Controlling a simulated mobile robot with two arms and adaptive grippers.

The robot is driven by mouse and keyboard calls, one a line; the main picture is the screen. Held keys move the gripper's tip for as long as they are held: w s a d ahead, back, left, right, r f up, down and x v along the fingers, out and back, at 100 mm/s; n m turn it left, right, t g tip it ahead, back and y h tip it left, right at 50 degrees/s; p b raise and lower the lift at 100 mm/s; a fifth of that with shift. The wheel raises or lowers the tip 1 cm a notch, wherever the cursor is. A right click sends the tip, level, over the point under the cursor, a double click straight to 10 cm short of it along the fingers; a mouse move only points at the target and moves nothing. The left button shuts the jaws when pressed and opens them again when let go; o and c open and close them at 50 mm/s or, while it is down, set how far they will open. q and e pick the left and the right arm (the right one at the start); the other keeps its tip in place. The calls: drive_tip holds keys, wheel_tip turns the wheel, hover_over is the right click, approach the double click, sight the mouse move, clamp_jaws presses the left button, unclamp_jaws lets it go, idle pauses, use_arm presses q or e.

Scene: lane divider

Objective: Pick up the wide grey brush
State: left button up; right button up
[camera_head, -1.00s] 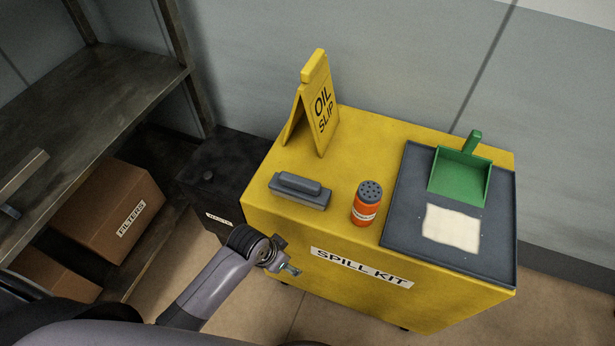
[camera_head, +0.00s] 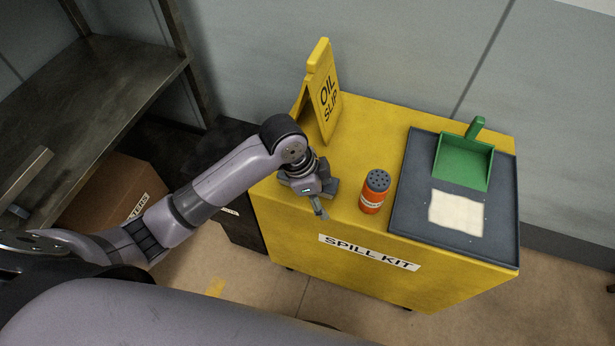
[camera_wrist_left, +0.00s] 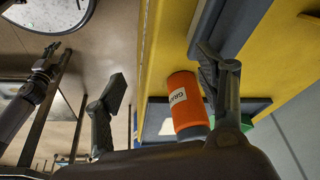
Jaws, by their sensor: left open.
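The wide grey brush (camera_head: 332,186) lies on the yellow cart top near its front left corner. In the head view my left arm and gripper hide most of it. In the left wrist view the brush (camera_wrist_left: 232,18) runs along the upper right. My left gripper (camera_head: 319,207) is at the cart's front edge, over or beside the brush, with its fingers pointing down and forward. In the left wrist view the gripper (camera_wrist_left: 160,76) is open, with one finger close to the brush and the other out past the cart's front. Contact cannot be told.
An orange shaker (camera_head: 375,191) stands just right of the gripper. A yellow OIL SLIP sign (camera_head: 325,98) stands behind. A dark tray (camera_head: 408,190) at the right holds a green dustpan (camera_head: 463,163) and a pale pad (camera_head: 456,214). A metal shelf (camera_head: 100,80) is at the left.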

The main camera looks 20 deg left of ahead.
use_arm(q)
drive_tip(key=w+a+r+m+g+y, duration=0.2)
drive_tip(key=w+a+r+m, duration=0.2)
drive_tip(key=w+a+r, duration=0.5)
drive_tip(key=d+f, duration=0.1)
drive_tip(key=f, duration=0.2)
drive_tip(key=s+d+f+p, duration=0.1)
drive_tip(key=f, duration=0.3)
drive_tip(key=d+f+p, duration=0.1)
drive_tip(key=f, duration=0.2)
drive_tip(key=shift+s+f, duration=0.25)
drive_tip(key=shift+f, duration=0.15)
drive_tip(key=shift+d+f+p, duration=0.25)
drive_tip(key=shift+f+p, duration=0.1)
drive_tip(key=shift+f, duration=1)
drive_tip(key=shift+d+f+p, duration=0.2)
drive_tip(key=shift+f+p, duration=0.1)
drive_tip(key=shift+f, duration=1)
drive_tip(key=shift+c, duration=0.4)
drive_tip(key=c, duration=1.3)
drive_tip(key=shift+o, duration=0.2)
drive_tip(key=shift+r, duration=0.15)
wheel_tip(320, 180, up, 20)
drive_tip(key=b, duration=0.2)
